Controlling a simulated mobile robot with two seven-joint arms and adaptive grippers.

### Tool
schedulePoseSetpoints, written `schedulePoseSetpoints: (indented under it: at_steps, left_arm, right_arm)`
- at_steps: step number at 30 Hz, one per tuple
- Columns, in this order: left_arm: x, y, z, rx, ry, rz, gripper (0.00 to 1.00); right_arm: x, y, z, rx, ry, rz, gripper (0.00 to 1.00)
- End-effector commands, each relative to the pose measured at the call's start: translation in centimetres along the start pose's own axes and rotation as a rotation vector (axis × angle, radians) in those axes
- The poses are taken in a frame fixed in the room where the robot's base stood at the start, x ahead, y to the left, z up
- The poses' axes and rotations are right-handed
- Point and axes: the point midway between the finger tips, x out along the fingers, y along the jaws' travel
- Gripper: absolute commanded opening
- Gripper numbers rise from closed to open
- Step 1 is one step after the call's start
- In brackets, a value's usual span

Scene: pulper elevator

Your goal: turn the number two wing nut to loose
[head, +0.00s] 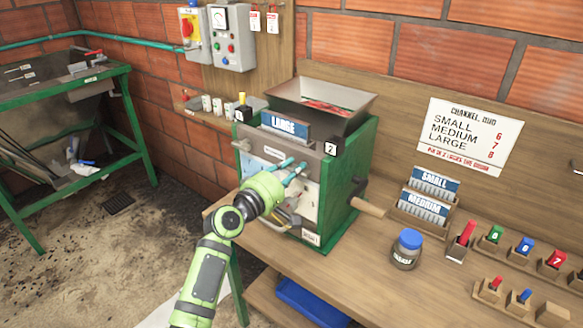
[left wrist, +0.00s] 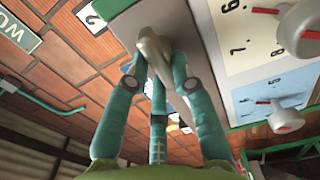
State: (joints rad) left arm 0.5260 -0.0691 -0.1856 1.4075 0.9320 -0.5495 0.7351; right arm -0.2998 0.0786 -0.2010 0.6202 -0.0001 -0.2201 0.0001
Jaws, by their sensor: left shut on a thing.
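The pulper (head: 345,185) is a green machine with a metal hopper on its bench. A plate marked 2 (head: 330,148) sits at the upper right of its front and also shows in the left wrist view (left wrist: 90,17). My left gripper (head: 295,168) is in front of the machine below that plate. In the left wrist view its teal fingers are closed around a grey wing nut (left wrist: 152,47) on a grey bar. The fingers hide part of the nut, and its exact angle is hard to tell. My right gripper is in neither view.
Dial knobs (left wrist: 302,28) on the front panel are right of the fingers in the wrist view. A wooden-handled crank (head: 366,206) sticks out at the machine's right. A blue-lidded jar (head: 407,248) and card racks (head: 424,208) stand on the bench (head: 365,285).

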Motion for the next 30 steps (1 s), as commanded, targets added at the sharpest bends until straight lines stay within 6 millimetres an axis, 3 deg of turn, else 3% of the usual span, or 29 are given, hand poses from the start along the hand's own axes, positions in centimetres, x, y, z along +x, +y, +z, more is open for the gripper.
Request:
schedulePoseSetpoints:
  at_steps: [15, 16, 18, 30]
  left_arm:
    - [0.04, -0.03, 0.1, -0.021, -0.002, -0.001, 0.0]
    - [0.04, -0.03, 0.1, -0.02, -0.002, -0.001, 0.29]
    - [0.04, -0.03, 0.1, -0.02, -0.002, -0.001, 0.52]
    - [-0.3, -0.04, 0.0, -0.019, 0.0, 0.0, 0.52]
  right_arm:
    - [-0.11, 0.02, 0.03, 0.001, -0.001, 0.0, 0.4]
    - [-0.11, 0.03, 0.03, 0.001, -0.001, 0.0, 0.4]
    - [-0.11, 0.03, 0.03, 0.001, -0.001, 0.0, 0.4]
    - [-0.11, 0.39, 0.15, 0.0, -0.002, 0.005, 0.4]
